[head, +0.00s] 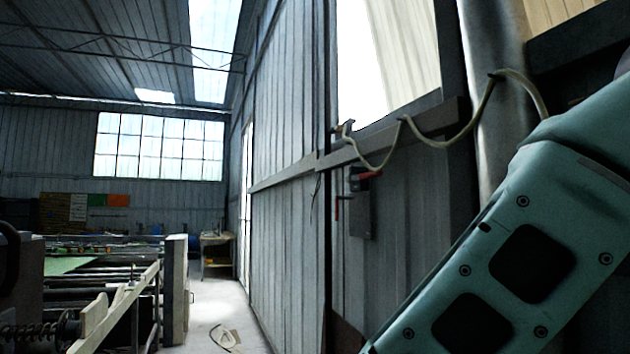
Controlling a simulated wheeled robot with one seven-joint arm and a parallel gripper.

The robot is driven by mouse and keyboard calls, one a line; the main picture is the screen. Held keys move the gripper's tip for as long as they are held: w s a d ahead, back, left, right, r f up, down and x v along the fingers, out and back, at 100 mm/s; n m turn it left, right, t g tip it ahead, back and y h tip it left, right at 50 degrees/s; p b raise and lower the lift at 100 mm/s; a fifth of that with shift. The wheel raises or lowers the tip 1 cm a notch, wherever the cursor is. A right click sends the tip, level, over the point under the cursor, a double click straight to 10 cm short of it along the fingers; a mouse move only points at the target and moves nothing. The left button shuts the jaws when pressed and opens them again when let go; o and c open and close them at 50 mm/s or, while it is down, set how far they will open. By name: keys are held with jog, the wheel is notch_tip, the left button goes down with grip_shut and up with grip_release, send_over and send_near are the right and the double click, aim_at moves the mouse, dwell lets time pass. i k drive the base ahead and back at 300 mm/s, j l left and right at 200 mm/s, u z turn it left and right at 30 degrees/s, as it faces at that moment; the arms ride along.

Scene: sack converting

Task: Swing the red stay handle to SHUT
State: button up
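A small grey switch box (361,208) is mounted on the corrugated wall, right of the picture's centre. A red piece (369,175) shows at its top, slanting to the right. A thin red lever (338,208) shows at the box's left side. I cannot tell which of these is the stay handle, and no SHUT marking is readable. My teal arm link fills the lower right. My gripper is outside the view.
A pale cable (385,160) hangs in loops along the wall rail (290,175) above the box. A metal pipe (490,100) stands to the right. Machinery with a wooden rail (125,305) is at left. The floor aisle (215,300) holds a small loose item (228,338).

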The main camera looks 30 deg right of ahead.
aim_at(365, 176)
jog(key=k+z, duration=0.15)
jog(key=z, duration=0.2)
jog(key=k+l+z, duration=0.15)
jog(key=z, duration=0.25)
